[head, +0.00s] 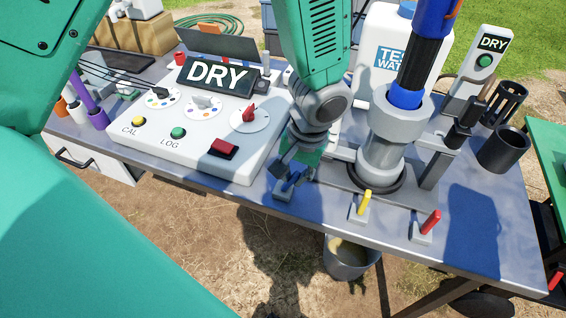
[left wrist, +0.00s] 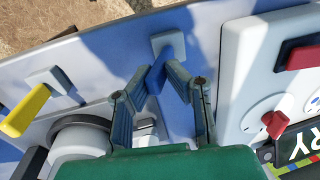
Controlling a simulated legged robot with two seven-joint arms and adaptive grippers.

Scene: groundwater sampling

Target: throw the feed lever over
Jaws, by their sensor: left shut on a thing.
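Three small levers on grey bases stand along the table's front edge: a blue lever (head: 291,181), a yellow lever (head: 364,202) and a red lever (head: 431,222). No label naming the feed lever is readable. My left gripper (head: 293,170) is down at the blue lever, shut on it, and partly hides it. In the left wrist view, the fingers of the gripper (left wrist: 158,70) are on either side of the blue lever (left wrist: 156,76). The yellow lever (left wrist: 27,110) is to the left there. My right gripper is not in view.
A white control box (head: 190,135) with a DRY display (head: 216,77) stands left of the gripper. A grey cylindrical fitting (head: 381,160) holding a blue-and-black tube (head: 420,60) is close on the right. A bucket (head: 350,262) is below the table edge. Black cups (head: 504,149) stand at right.

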